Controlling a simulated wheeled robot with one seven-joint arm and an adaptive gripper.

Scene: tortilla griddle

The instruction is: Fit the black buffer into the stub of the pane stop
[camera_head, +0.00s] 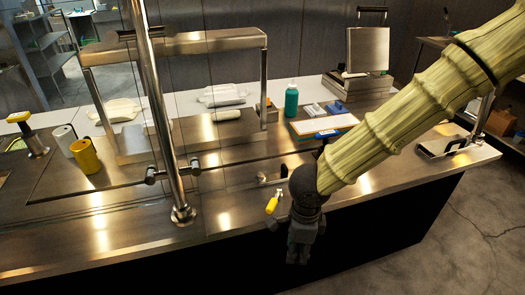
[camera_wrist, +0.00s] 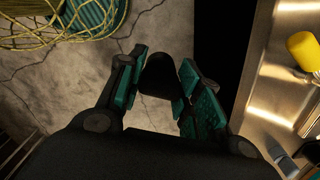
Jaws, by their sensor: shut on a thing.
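My gripper (camera_head: 301,240) hangs in front of the counter's front edge, pointing down. In the wrist view its teal-padded fingers (camera_wrist: 159,82) are shut on the black buffer (camera_wrist: 157,76), a dark piece with a rounded end. In the head view the buffer cannot be told from the dark gripper. A small metal fitting with a dark part (camera_head: 266,179), perhaps the pane stop, is on the counter just behind and left of my wrist. My arm partly covers it, and its stub cannot be made out. The buffer is apart from the counter, over the floor.
A yellow-ended piece (camera_head: 272,206) stands at the counter edge, close left of my gripper. A steel post (camera_head: 157,110) and clear panes rise further left. A green bottle (camera_head: 291,100) and a tray (camera_head: 324,124) stand behind. A basket (camera_wrist: 60,22) is on the floor.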

